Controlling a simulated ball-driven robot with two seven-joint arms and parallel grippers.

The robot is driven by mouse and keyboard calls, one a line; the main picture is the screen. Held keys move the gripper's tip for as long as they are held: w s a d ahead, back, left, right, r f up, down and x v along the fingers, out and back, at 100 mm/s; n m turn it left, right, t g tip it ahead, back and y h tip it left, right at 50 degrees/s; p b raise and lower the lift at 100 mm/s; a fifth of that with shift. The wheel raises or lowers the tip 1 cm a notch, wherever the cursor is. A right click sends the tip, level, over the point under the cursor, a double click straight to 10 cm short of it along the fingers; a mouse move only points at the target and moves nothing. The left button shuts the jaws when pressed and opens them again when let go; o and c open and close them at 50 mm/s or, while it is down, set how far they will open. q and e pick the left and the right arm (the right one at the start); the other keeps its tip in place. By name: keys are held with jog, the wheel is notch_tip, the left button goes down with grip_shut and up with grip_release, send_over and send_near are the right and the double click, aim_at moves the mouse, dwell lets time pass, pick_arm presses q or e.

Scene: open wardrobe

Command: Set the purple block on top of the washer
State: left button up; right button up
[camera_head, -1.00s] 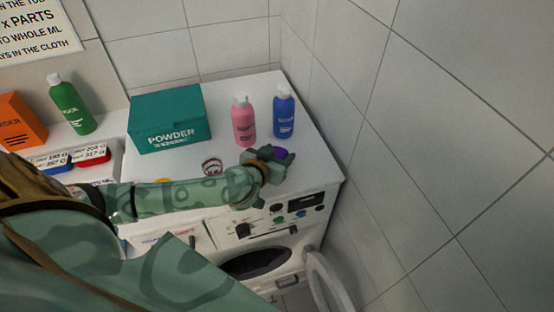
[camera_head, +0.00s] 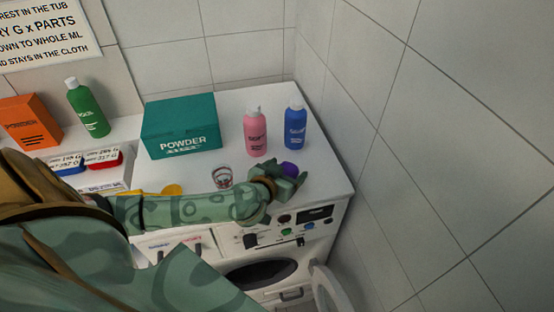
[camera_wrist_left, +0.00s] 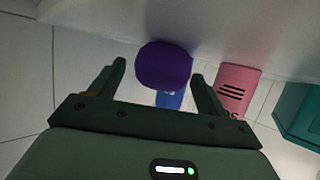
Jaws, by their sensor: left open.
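The purple block (camera_head: 289,169) shows at my left gripper, near the front right of the white washer top (camera_head: 322,168). In the left wrist view the purple block (camera_wrist_left: 163,62) looks rounded and sits between the fingertips. Its far side meets the white surface there, and it seems to rest on it. My left gripper (camera_head: 293,176) is open, with a finger on either side of the block. My right gripper is out of view.
A pink bottle (camera_head: 255,133), a blue bottle (camera_head: 295,128) and a teal powder box (camera_head: 180,128) stand behind the gripper. A small glass (camera_head: 222,177) stands beside my forearm. The tiled wall (camera_head: 360,130) is close on the right. The washer's round door (camera_head: 332,290) hangs open below.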

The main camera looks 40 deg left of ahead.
pick_arm(q)
jog(key=p+v, duration=0.1)
jog(key=v, duration=1)
jog(key=shift+d, duration=0.1)
